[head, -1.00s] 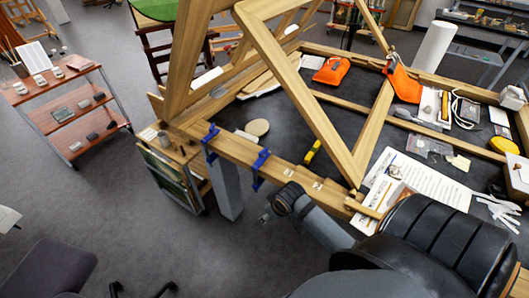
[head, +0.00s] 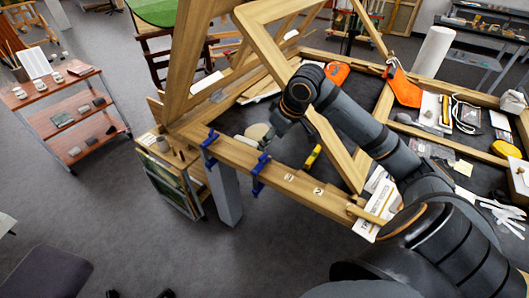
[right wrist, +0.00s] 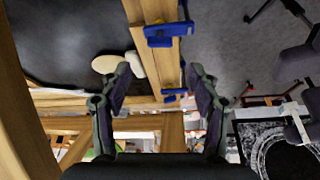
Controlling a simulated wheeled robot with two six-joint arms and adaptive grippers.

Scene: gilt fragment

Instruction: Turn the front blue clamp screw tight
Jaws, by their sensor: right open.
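Two blue clamps sit on the wooden rail along the table's near edge. The nearer one (head: 261,172) is right of the farther one (head: 210,147) in the head view. In the right wrist view the larger clamp (right wrist: 168,35) is at the top and another (right wrist: 174,95) is lower, level with the fingertips. My right gripper (head: 268,138) is above the table by the rail, slightly beyond the nearer clamp; its fingers are spread and empty in the right wrist view (right wrist: 163,85). It appears apart from both clamps. My left gripper is not in view.
A wooden frame (head: 260,12) rises over the table beside my right arm. A pale disc (head: 257,131) and a yellow-and-black tool (head: 313,156) lie near the rail. Papers (head: 378,203) lie at the rail's right end. The floor before the rail is clear.

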